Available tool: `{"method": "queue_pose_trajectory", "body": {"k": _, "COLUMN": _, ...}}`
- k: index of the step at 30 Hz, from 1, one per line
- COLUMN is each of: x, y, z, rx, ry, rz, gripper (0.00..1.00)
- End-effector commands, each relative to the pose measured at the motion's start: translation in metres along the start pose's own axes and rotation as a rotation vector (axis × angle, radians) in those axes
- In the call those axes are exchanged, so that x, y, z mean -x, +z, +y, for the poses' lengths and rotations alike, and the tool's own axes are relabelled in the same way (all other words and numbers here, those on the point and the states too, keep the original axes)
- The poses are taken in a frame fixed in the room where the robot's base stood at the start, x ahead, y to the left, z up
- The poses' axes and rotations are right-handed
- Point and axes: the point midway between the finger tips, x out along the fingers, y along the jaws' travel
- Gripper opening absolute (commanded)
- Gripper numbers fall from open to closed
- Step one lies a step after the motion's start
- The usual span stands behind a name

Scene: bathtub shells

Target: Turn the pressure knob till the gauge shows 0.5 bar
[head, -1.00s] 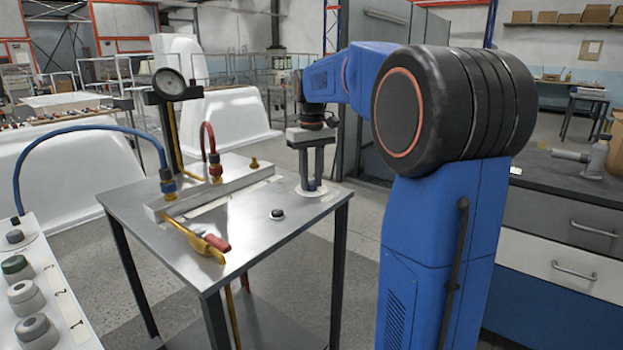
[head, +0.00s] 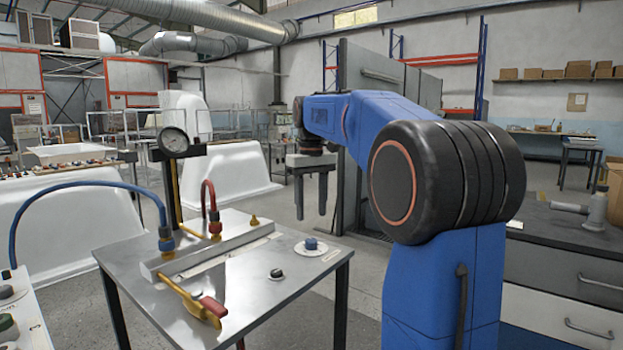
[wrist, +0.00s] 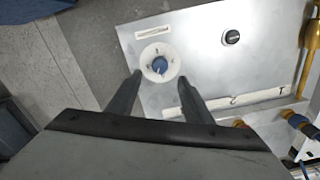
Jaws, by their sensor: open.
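The blue pressure knob (head: 311,244) sits on a round white dial plate (head: 327,252) at the right corner of the metal table. In the wrist view the knob (wrist: 160,66) lies beyond and between my fingertips, with a pale pointer mark. My gripper (head: 311,215) is open and empty, raised above the knob, fingers pointing down. It also shows in the wrist view (wrist: 157,82). The gauge (head: 174,140) stands on a post at the back left of the table.
A black button (head: 276,274) sits on the table top (head: 250,310) near the knob. Blue (head: 85,185) and red (head: 209,188) hoses run to a manifold bar (head: 210,253). White tub shells (head: 235,175) stand behind.

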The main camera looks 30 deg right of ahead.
Motion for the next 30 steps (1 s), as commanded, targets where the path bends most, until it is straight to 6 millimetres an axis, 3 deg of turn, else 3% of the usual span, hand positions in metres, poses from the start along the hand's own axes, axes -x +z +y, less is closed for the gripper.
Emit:
{"method": "queue_pose_trajectory", "body": {"k": 6, "x": 0.043, "y": -0.001, "z": 0.000, "rx": 0.000, "ry": 0.001, "rz": 0.002, "gripper": 0.46}}
{"method": "queue_pose_trajectory", "body": {"k": 12, "x": 0.073, "y": -0.001, "z": 0.000, "rx": 0.000, "ry": 0.000, "rz": 0.002, "gripper": 0.46}}
{"method": "queue_pose_trajectory", "body": {"k": 18, "x": 0.086, "y": 0.000, "z": 0.000, "rx": 0.000, "ry": 0.000, "rz": 0.000, "gripper": 0.46}}
{"method": "queue_pose_trajectory", "body": {"k": 30, "x": 0.087, "y": 0.000, "z": 0.000, "rx": 0.000, "ry": 0.000, "rz": 0.000, "gripper": 0.46}}
